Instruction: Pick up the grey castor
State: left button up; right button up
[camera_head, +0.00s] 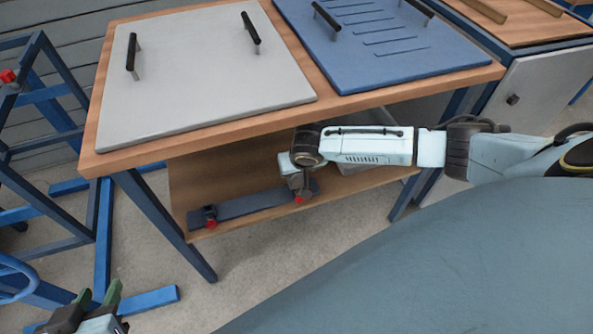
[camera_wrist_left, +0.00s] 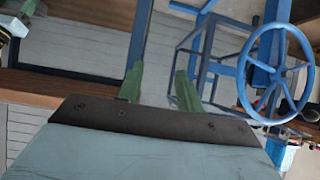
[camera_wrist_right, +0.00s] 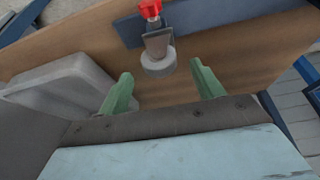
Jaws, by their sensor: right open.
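The grey castor (camera_wrist_right: 158,60), with a grey wheel and a red tab, is at the dark blue-grey strip (camera_wrist_right: 215,22) on the lower shelf. In the right wrist view it lies just beyond the fingertips of my right gripper (camera_wrist_right: 163,82), between their lines. That gripper is open and empty. In the head view the castor (camera_head: 299,190) shows partly below my right wrist, which hides the right fingers. My left gripper (camera_head: 98,300) is open and empty at the lower left, far from the castor; its fingers also show in the left wrist view (camera_wrist_left: 160,85).
A darker castor (camera_head: 210,216) with a red tab is at the strip's left end. A light grey block-like object (camera_wrist_right: 60,92) lies on the shelf beside my right gripper. The wooden tabletop (camera_head: 130,155) overhangs the shelf. A blue frame (camera_head: 100,220) stands at the left.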

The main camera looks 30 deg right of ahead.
aim_at(296, 180)
jog(key=b+x, duration=0.2)
jog(key=x, duration=0.1)
jog(key=shift+w+f, duration=0.15)
jog(key=shift+f, duration=0.15)
pick_arm(q)
jog(key=w+d+r+t+h, duration=0.2)
jog(key=r+t, duration=0.4)
jog(key=r, duration=0.3)
jog(key=shift+w+d, duration=0.45)
jog(key=shift+w, duration=0.3)
pick_arm(e)
jog(key=c, duration=1.2)
